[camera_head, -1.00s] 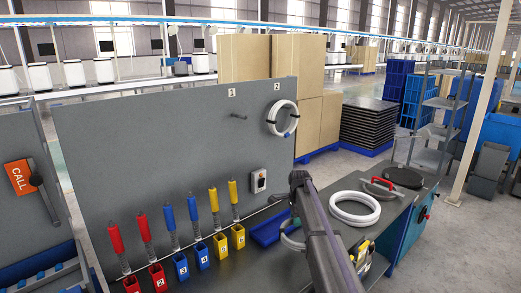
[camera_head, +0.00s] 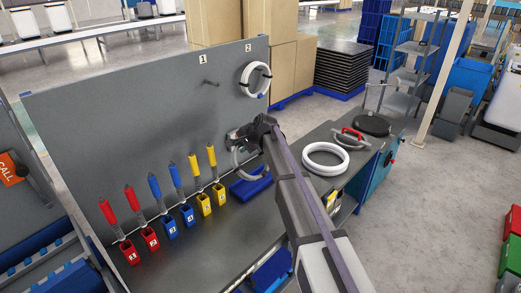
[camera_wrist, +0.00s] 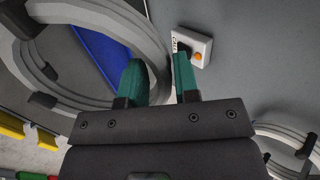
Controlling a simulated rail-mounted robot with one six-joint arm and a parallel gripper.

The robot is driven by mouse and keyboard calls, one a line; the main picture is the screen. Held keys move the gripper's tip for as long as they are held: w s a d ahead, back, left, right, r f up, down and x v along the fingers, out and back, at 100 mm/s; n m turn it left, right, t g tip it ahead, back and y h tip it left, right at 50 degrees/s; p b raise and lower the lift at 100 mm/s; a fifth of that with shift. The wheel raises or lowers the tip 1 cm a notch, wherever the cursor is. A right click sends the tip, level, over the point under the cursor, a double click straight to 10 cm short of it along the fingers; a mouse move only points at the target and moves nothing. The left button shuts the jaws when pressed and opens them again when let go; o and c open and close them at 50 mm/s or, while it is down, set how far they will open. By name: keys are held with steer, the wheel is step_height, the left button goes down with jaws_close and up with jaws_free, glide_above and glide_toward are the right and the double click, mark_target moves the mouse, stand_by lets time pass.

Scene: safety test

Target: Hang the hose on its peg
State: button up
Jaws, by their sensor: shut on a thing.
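My gripper (camera_head: 240,135) is in front of the grey board (camera_head: 120,120), right of the coloured handles. It is shut on a grey-white hose coil (camera_head: 236,160), which hangs below it, partly hidden by my arm. In the wrist view the coil (camera_wrist: 165,25) fills the left side by the teal fingers (camera_wrist: 160,78); the exact grip spot is unclear. Peg 1 (camera_head: 210,83), under label 1, is bare and lies above and left of my gripper. A second white coil (camera_head: 268,80) hangs under label 2.
Another white coil (camera_head: 308,165) lies on the bench at right, near a red-handled tool (camera_head: 352,133) and a black disc (camera_head: 373,125). A blue tray (camera_head: 245,189) sits below my gripper. Several coloured handles and holders (camera_head: 170,228) line the board's foot. A button box (camera_wrist: 205,45) is ahead.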

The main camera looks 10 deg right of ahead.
step_height(320, 180, up, 26)
steer(key=a+t+y+p, duration=0.1)
steer(key=t+y+p, duration=0.5)
steer(key=p, duration=0.5)
steer(key=shift+a+r+m+t, duration=0.2)
steer(key=shift+m+t, duration=0.1)
steer(key=shift+t, duration=0.7)
